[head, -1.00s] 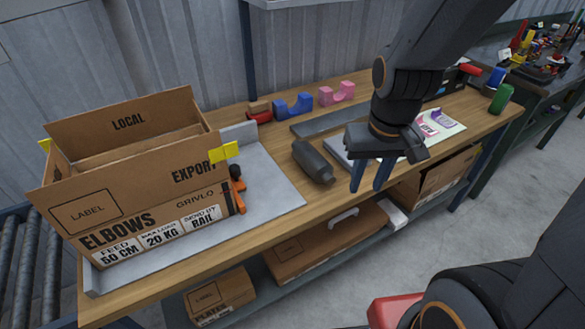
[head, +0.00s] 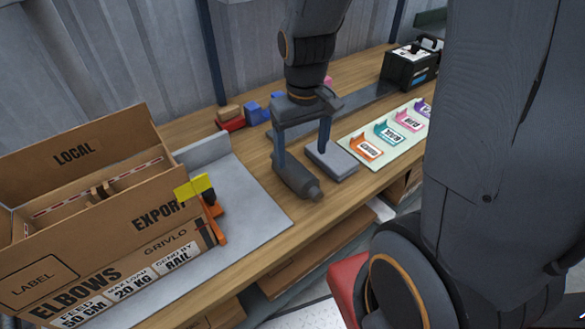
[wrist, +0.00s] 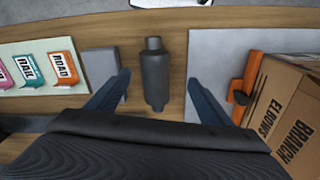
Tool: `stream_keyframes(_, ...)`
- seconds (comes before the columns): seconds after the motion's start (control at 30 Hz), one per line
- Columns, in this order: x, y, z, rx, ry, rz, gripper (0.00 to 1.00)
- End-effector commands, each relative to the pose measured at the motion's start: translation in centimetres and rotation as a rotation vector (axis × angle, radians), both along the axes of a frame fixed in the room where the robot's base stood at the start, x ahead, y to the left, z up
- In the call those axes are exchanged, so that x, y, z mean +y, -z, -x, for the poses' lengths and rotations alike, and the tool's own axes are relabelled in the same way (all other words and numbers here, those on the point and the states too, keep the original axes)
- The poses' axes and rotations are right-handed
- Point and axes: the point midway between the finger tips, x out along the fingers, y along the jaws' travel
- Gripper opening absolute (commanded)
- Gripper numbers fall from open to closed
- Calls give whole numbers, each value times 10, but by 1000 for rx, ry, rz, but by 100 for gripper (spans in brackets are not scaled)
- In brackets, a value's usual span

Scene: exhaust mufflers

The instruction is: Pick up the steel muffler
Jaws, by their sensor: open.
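The steel muffler (head: 296,177) is a dark grey cylinder with a narrower neck, lying on the wooden table between the grey plate and a small grey block. In the wrist view the muffler (wrist: 155,76) lies lengthwise, midway between my two fingers. My gripper (head: 303,159) is open and points down over the muffler, one blue finger to its left and one to its right in the head view. In the wrist view my gripper (wrist: 158,92) has clear gaps on both sides of the muffler. Whether the fingertips reach down beside it is hard to tell.
A grey block (head: 331,161) sits close right of the muffler. A grey plate (head: 262,212) carries the open cardboard box (head: 100,215) and an orange clamp-like tool (head: 213,222). A card with coloured labelled holders (head: 388,135) and a dark case (head: 410,66) stand farther right.

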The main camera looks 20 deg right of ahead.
Motion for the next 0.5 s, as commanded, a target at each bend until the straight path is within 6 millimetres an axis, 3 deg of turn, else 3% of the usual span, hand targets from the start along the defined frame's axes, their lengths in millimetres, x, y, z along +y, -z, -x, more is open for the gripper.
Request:
stream_keyframes(0.2,0,34,-42,102,-124,15,74)
stream_keyframes(0.5,-1,60,-61,157,-198,20,74)
